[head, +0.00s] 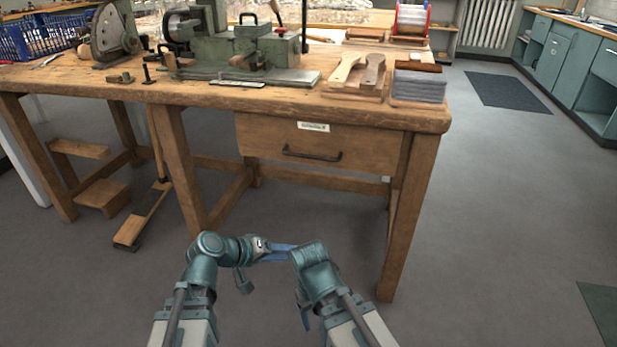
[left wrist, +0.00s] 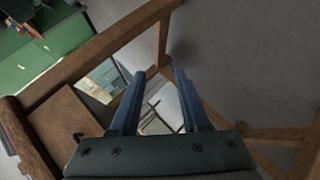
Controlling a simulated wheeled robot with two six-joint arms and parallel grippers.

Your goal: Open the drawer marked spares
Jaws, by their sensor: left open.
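A wooden drawer (head: 375,151) sits under the right part of the workbench, its front flush and closed. It has a dark bar handle (head: 312,155) and a small white label (head: 313,127) whose text is too small to read. My left gripper (head: 284,252) is low in front of the bench, below and apart from the handle. In the left wrist view my left gripper (left wrist: 158,72) is open with nothing between its fingers. A brown wooden panel (left wrist: 70,122), perhaps the drawer front, shows there at the left. My right gripper (head: 304,317) points down, mostly hidden behind its own arm.
The wooden workbench (head: 290,97) carries a green machine (head: 240,50), wooden brush bodies (head: 345,68) and a grey stack (head: 418,88). A bench leg (head: 405,220) stands right of the drawer. A wooden pedal (head: 143,215) is at the left. The floor before the drawer is clear.

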